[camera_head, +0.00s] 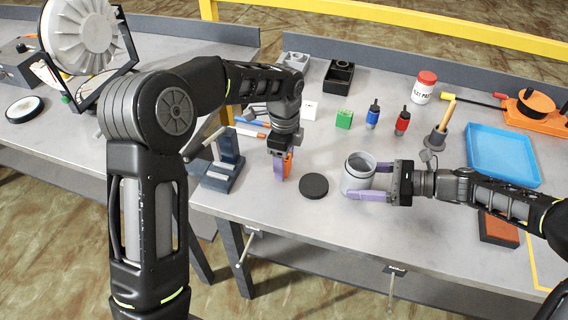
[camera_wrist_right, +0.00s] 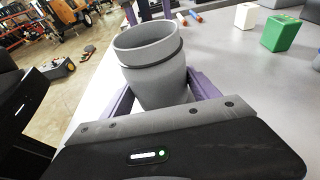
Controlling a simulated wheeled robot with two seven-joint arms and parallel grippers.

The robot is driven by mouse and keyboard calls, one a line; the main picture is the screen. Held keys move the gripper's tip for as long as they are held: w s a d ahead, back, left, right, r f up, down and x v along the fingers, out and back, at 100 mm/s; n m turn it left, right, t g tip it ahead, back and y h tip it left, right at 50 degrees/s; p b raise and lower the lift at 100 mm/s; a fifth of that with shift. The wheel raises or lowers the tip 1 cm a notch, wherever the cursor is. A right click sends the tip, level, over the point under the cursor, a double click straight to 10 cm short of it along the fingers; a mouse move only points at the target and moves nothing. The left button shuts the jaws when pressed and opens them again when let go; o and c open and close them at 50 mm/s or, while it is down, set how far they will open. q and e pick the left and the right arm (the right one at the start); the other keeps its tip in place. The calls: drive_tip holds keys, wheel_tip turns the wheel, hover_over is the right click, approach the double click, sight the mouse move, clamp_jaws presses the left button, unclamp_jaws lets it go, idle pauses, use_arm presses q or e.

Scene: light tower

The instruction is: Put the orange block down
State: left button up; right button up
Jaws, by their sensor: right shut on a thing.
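The orange block (camera_head: 288,166) is upright at the fingertips of my left gripper (camera_head: 281,168), low over the grey workbench. A purple finger hides part of it. I cannot tell whether the fingers press on it or whether its lower end touches the bench. My right gripper (camera_head: 374,180) is shut on a grey open-topped canister (camera_head: 357,174), with one purple finger on each side. The canister also shows upright between the fingers of my right gripper (camera_wrist_right: 160,100) in the right wrist view (camera_wrist_right: 150,75).
A black disc (camera_head: 314,186) lies between the grippers. A dark blue stand (camera_head: 222,165) is left of my left gripper. A green block (camera_head: 344,119), blue and red bottles, a white jar (camera_head: 423,87) and a blue tray (camera_head: 503,155) stand behind and right. The bench's front is mostly clear.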

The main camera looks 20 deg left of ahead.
use_arm(q)
clamp_jaws()
idle(0.5)
drive_tip(key=shift+r, duration=0.15)
wheel_tip(320, 180, up, 10)
drive_tip(key=shift+f, duration=0.1)
idle(0.3)
idle(0.5)
